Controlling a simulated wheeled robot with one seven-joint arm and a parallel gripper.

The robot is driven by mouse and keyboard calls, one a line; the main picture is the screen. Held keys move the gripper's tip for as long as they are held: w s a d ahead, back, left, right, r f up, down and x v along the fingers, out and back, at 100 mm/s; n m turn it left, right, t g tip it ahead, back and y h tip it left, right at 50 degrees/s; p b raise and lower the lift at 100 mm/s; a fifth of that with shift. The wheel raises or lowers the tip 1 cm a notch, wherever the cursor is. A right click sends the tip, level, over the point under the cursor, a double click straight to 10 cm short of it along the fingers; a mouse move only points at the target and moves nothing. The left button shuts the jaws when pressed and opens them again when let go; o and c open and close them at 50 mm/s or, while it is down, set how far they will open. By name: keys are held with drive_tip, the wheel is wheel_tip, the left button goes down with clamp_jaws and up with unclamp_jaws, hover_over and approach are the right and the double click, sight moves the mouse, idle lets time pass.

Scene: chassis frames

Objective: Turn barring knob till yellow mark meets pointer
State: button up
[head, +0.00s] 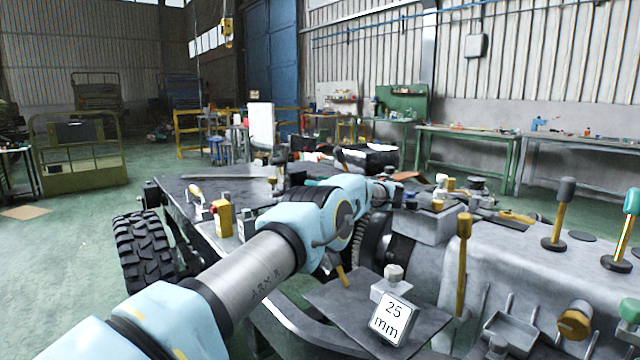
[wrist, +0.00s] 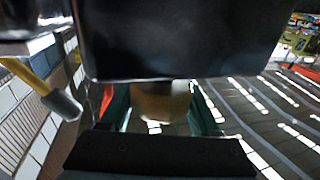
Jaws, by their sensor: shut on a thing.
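My gripper (wrist: 160,106) is shut on a tan, rounded knob (wrist: 158,100), which shows between two dark green fingers in the wrist view. It looks like the barring knob, but only part of it shows. A large dark block fills the top of that view. In the head view, my arm reaches from the lower left to the machine, and my gripper (head: 396,192) is small at the far end, above the toothed wheel (head: 366,225). The knob is hidden or too small there. I cannot make out the yellow mark or the pointer in either view.
A grey machine casing (head: 510,260) fills the right side, with upright handled tools (head: 561,215) standing on it. A black tyre (head: 143,250) is at the left. Open green floor lies further left.

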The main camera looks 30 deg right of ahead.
drive_tip(key=shift+w+r, duration=0.1)
drive_tip(key=shift+r, duration=0.05)
drive_tip(key=o, duration=1.4)
drive_tip(key=shift+c, duration=0.2)
wheel_tip(320, 180, up, 10)
